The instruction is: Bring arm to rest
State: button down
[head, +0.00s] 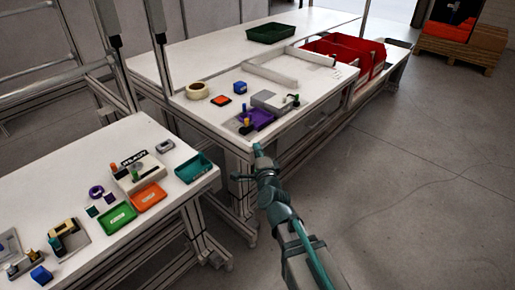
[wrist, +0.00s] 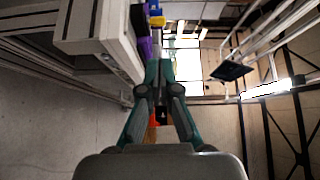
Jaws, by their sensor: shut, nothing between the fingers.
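My arm reaches up from the bottom of the head view, in front of the workbench. My gripper (head: 257,150) is at its far end, close to the front edge of the white table (head: 215,118). In the wrist view my gripper (wrist: 160,66) points away from the camera, with its two teal fingers together at the tips and nothing held between them. In the head view the fingertips are small, and whether they touch the table edge cannot be told.
A purple tray (head: 258,118) with small parts lies near the table corner by my gripper. Red bins (head: 345,52) and a dark green tray (head: 270,33) stand farther back. A nearer table (head: 75,165) holds an orange tray (head: 148,197) and a teal tray (head: 194,167). The floor (head: 430,170) at right is clear.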

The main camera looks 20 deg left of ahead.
jog(key=s+a+f+n+g, duration=0.2)
jog(key=s+f+n+g, duration=0.25)
jog(key=f+n, duration=0.25)
jog(key=s+d+f+n+g+h+p, duration=0.1)
jog(key=s+d+f+n+g+h, duration=0.15)
jog(key=d+f, duration=0.4)
jog(key=s+d+f+n+g+h, duration=0.1)
jog(key=s+d+f+g, duration=0.25)
jog(key=f, duration=0.55)
jog(key=s+d+f+n+g+h+p, duration=0.1)
jog(key=s+d+f+n+g, duration=0.2)
jog(key=f, duration=0.4)
jog(key=s+d+f+g+h+p, duration=0.2)
jog(key=s+d+f+g, duration=0.2)
jog(key=s+d, duration=1)
jog(key=s+d+f+m+g+h+p, duration=0.1)
jog(key=s+d+f+g+h+p, duration=0.1)
jog(key=s+d+f+g, duration=0.3)
jog(key=s+d+f+p, duration=0.1)
jog(key=s+d+f, duration=0.3)
jog(key=s+d, duration=0.4)
jog(key=shift+s+d, duration=0.35)
jog(key=shift+s, duration=1.45)
